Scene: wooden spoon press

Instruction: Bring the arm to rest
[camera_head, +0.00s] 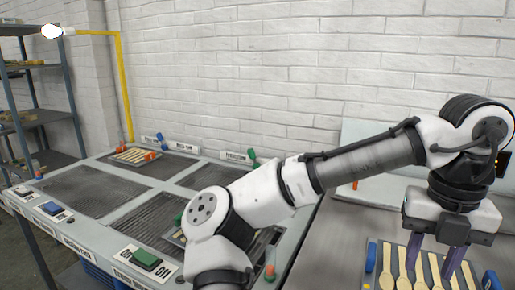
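My arm reaches from the bottom middle across to the right, with its wrist bent downward. I cannot tell whether the fingertips touch the spoons or the tray. The near end of the tray is cut off by the picture's bottom edge.
A press table (92,208) with dark recessed panels fills the left and middle. Another tray of spoons (134,155) lies at its far left corner. A green switch (146,258) sits on the front edge. Shelving (70,95) stands at the left, before a white brick wall.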

